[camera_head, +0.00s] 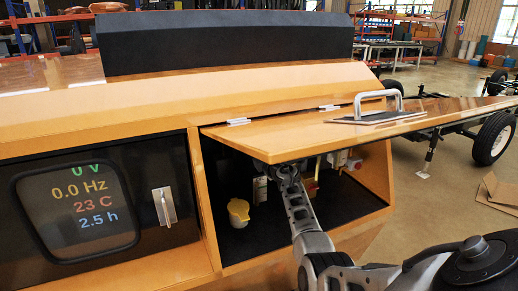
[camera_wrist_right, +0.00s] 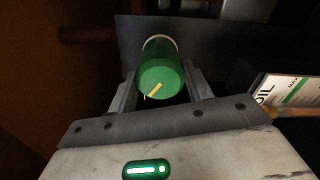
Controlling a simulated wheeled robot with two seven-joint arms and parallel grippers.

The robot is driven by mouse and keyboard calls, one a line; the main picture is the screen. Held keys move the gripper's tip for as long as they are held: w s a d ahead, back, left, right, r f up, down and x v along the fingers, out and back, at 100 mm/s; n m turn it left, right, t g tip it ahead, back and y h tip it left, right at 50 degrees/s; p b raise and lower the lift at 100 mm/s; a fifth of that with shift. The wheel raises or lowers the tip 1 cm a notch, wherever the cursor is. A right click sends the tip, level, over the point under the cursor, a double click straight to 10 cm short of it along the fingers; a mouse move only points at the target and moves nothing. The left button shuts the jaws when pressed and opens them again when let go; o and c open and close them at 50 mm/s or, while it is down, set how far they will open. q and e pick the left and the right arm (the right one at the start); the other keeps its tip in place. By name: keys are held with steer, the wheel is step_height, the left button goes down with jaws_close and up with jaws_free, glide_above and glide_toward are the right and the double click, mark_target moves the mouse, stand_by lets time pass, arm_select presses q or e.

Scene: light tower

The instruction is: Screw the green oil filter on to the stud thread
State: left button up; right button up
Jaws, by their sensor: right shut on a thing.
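In the right wrist view, the green oil filter (camera_wrist_right: 162,80) sits between the two fingers of my right gripper (camera_wrist_right: 160,73), which is shut on it. Its rounded end, with a yellow stripe, faces the camera, and a pale rim shows at its far end. A dark panel lies behind it. I cannot see the stud thread, or whether the filter touches it. In the head view, my right arm reaches under the raised lid into the open compartment, and the lid hides the gripper and filter. My left gripper is in neither view.
The wooden lid (camera_head: 290,138) with a metal handle (camera_head: 378,95) stands open above the compartment, close over my right arm. A yellow-capped filler (camera_head: 238,212) stands left of the arm inside. An oil label (camera_wrist_right: 285,90) is at the right in the wrist view.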

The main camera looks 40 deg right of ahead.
steer(key=o, duration=1)
steer(key=shift+w+d+r, duration=0.1)
steer(key=shift+w+r, duration=0.05)
steer(key=shift+r, duration=0.25)
steer(key=shift+o, duration=0.7)
steer(key=shift+w+f, duration=0.1)
steer(key=shift+f, duration=0.25)
steer(key=n, duration=1.5)
steer(key=shift+f+n, duration=0.1)
steer(key=shift+n, duration=0.3)
steer(key=n, duration=1.5)
